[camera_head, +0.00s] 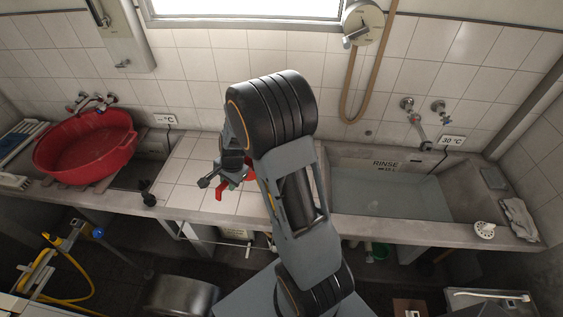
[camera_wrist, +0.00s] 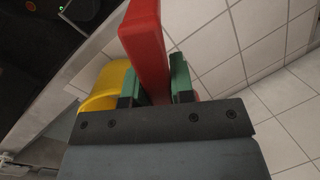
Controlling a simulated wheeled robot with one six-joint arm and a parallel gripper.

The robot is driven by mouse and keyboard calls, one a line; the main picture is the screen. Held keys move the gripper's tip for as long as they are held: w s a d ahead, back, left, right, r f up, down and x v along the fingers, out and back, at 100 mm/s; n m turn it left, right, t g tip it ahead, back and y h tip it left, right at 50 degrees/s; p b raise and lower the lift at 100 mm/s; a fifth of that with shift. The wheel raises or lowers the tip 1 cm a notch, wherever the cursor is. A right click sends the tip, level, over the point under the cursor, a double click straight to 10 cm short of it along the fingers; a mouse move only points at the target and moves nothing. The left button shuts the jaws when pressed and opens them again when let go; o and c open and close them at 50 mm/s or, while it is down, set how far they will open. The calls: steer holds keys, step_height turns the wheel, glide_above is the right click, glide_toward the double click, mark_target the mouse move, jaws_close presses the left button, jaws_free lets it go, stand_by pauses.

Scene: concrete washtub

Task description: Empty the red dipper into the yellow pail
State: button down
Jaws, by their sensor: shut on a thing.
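The red dipper's handle (camera_wrist: 146,42) runs up between the two green-tipped fingers of my gripper (camera_wrist: 156,82), which is shut on it. In the head view, small red parts of the dipper (camera_head: 222,191) show beside my arm above the tiled counter. Its bowl is mostly hidden, so I cannot tell its tilt or contents. The yellow pail (camera_wrist: 105,86) shows partly in the wrist view, just left of the fingers and partly covered by my gripper. In the head view my arm hides the pail.
A large red basin (camera_head: 85,146) sits at the left end of the counter. The rinse tub (camera_head: 385,196) with water is on the right, with a cloth (camera_head: 519,217) on its edge. A beige hose (camera_head: 363,75) hangs on the wall. The tiled counter (camera_head: 185,180) is clear left of my gripper.

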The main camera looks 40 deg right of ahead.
steer(key=shift+w+a+f, duration=0.2)
steer(key=shift+a+f, duration=0.05)
steer(key=shift+h, duration=0.3)
steer(key=shift+r, duration=2.45)
steer(key=shift+g+h, duration=0.7)
steer(key=shift+h, duration=0.1)
